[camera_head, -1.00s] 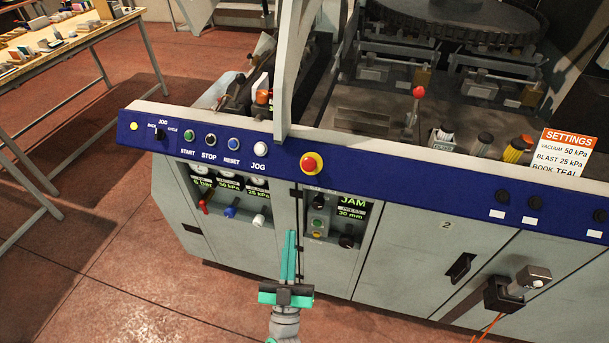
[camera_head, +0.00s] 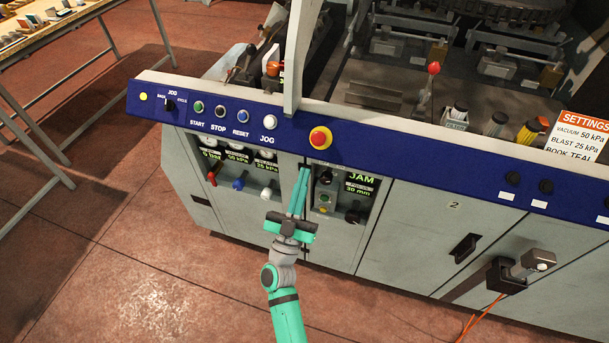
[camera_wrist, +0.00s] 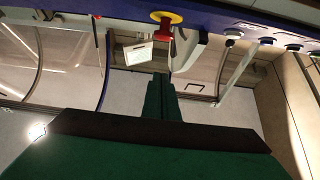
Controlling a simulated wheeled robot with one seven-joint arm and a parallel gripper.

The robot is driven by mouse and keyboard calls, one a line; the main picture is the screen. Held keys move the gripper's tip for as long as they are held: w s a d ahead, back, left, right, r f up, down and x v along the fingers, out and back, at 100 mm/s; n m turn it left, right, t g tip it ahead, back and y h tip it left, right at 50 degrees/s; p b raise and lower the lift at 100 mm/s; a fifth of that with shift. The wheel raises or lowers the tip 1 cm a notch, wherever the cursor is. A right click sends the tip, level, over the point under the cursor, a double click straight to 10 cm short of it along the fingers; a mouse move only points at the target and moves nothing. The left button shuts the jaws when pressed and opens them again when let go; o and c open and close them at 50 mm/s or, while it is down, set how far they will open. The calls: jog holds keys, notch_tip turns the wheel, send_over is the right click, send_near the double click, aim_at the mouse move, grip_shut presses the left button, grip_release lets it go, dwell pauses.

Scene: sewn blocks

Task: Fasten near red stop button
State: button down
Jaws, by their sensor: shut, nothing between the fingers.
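The red stop button (camera_head: 320,138), a red mushroom head on a yellow collar, sits on the blue control panel (camera_head: 400,165) right of the white JOG button. In the wrist view the red button (camera_wrist: 165,34) shows at the top, ahead of the fingertips, with its yellow collar above it. My gripper (camera_head: 304,172) is shut and empty, its teal fingers together and pointing up toward the panel. In the head view the fingertips are below and slightly left of the stop button, before the upright between two recessed bays. The fingers (camera_wrist: 161,82) appear apart from the button.
The left bay holds gauges and red, blue and white valve handles (camera_head: 240,180). The right bay has a JAM display (camera_head: 361,183) and small knobs. A table (camera_head: 60,40) stands at far left. Floor left is clear.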

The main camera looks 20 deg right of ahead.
aim_at(319, 138)
jog(key=shift+w+d+r, duration=0.35)
jog(key=shift+w+d, duration=0.5)
jog(key=shift+w, duration=0.45)
jog(key=shift+w+d+r, duration=0.35)
jog(key=shift+w+d, duration=0.55)
jog(key=shift+w, duration=0.4)
jog(key=shift+w+d+r, duration=0.35)
jog(key=shift+w+d, duration=0.5)
jog(key=shift+w, duration=0.45)
